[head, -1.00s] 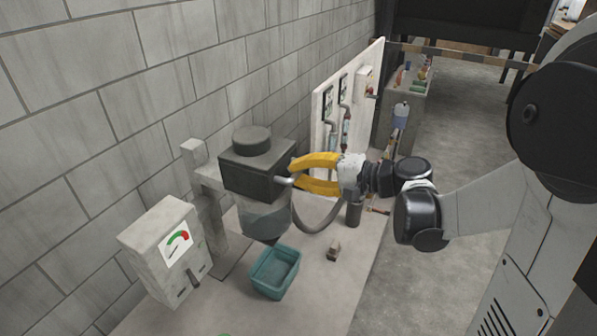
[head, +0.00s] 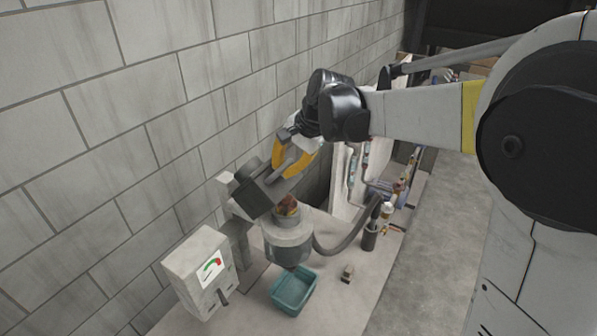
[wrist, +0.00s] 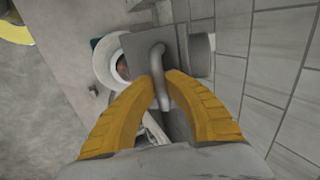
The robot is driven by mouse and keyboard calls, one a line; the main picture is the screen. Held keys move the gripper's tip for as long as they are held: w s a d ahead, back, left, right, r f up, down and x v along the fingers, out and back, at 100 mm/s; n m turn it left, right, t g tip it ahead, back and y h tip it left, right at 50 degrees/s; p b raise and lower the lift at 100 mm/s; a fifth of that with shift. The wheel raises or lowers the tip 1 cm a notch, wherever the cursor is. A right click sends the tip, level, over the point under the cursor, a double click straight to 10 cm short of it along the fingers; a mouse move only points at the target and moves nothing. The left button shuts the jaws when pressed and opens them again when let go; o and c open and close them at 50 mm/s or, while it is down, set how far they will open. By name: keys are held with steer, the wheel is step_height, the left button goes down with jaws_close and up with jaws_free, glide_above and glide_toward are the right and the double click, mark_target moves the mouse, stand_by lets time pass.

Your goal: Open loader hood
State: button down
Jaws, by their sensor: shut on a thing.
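The loader hood (head: 253,190) is a dark grey box-shaped lid, tilted up and back toward the wall. Below it the round loader body (head: 287,238) shows an open top with brownish contents. In the wrist view the hood (wrist: 136,43) is a grey plate with a bent metal handle (wrist: 158,62). My gripper (head: 292,164) has yellow fingers and is above the loader at the hood's raised side. In the wrist view the fingers (wrist: 160,82) are closed around the handle.
A teal bin (head: 294,290) stands on the bench below the loader. A gauge box (head: 203,272) is at the left, by the block wall (head: 150,90). A small block (head: 347,273) and a dark cup (head: 370,238) stand to the right. A grey hose (head: 345,246) runs from the loader.

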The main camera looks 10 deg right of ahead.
mark_target(256, 163)
steer(key=w+a+g+h, duration=0.1)
steer(key=w+a, duration=0.1)
steer(key=w+a+g+h+p, duration=0.1)
steer(key=w+a, duration=0.1)
steer(key=w+a+r+g+h, duration=0.1)
steer(key=w+a, duration=0.1)
steer(key=shift+w+a+r+g+h, duration=0.1)
steer(key=shift+w+a+g+h, duration=0.1)
steer(key=shift+g+h, duration=0.2)
steer(key=shift+w+a+f+p, duration=0.2)
steer(key=shift+w+a+p, duration=0.15)
steer(key=shift+w+a, duration=0.4)
steer(key=c, duration=1.4)
jaws_free()
step_height(256, 163, up, 12)
